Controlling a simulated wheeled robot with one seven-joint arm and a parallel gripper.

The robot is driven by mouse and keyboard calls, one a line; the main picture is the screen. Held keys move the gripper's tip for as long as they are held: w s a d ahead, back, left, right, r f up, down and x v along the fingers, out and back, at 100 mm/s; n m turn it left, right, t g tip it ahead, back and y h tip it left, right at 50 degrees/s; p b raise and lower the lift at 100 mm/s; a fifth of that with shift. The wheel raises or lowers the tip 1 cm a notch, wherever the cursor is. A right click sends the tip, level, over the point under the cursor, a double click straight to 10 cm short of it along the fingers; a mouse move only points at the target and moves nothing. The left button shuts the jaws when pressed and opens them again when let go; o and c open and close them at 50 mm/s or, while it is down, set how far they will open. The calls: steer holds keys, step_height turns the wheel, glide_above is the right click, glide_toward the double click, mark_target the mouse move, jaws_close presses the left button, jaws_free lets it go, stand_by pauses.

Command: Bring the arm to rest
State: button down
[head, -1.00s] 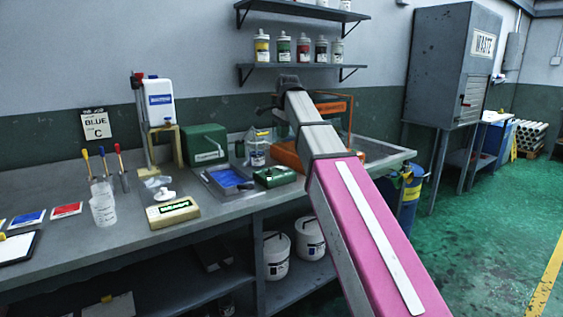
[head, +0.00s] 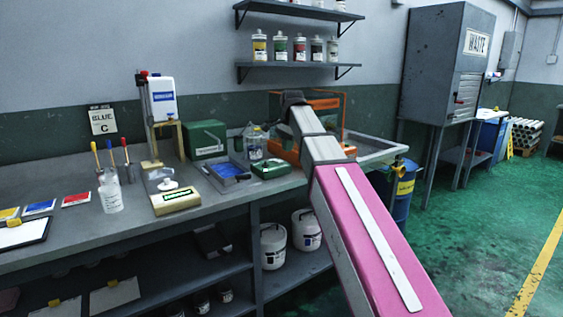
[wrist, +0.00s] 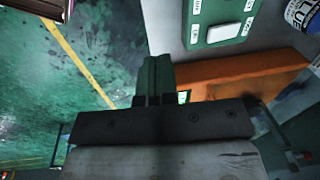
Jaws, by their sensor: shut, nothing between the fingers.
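My arm, with its pink link, reaches from the lower right over the right end of the bench (head: 120,233) in the head view. Its far end is dark and sits in front of the orange-framed box (head: 325,104); the fingers cannot be made out there. In the wrist view my gripper (wrist: 153,62) shows its two fingers side by side, shut and empty. They point away over the green floor (wrist: 95,80) and the grey bench edge. An orange surface (wrist: 240,75) lies right of the fingers, partly covered by my gripper body.
A shelf of bottles (head: 297,65) hangs above. The grey waste cabinet (head: 446,70) stands at right.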

steer(key=s+d+f+n, duration=0.2)
steer(key=d+f, duration=0.1)
steer(key=f, duration=0.5)
steer(key=s+d+f+n, duration=0.1)
steer(key=s+d+f, duration=0.2)
steer(key=f, duration=0.6)
steer(key=s+d+f+n, duration=0.2)
steer(key=d+f, duration=0.1)
steer(key=f, duration=0.5)
steer(key=s+d+f+n, duration=0.2)
steer(key=s+d+f, duration=0.1)
steer(key=s+f, duration=0.4)
steer(key=s+d+f+n+g, duration=0.1)
steer(key=s+d+f+n, duration=0.2)
steer(key=s+f, duration=0.5)
step_height(320, 180, down, 3)
steer(key=shift+d+f+h, duration=0.1)
steer(key=shift+d+h, duration=0.3)
steer(key=shift+d, duration=0.4)
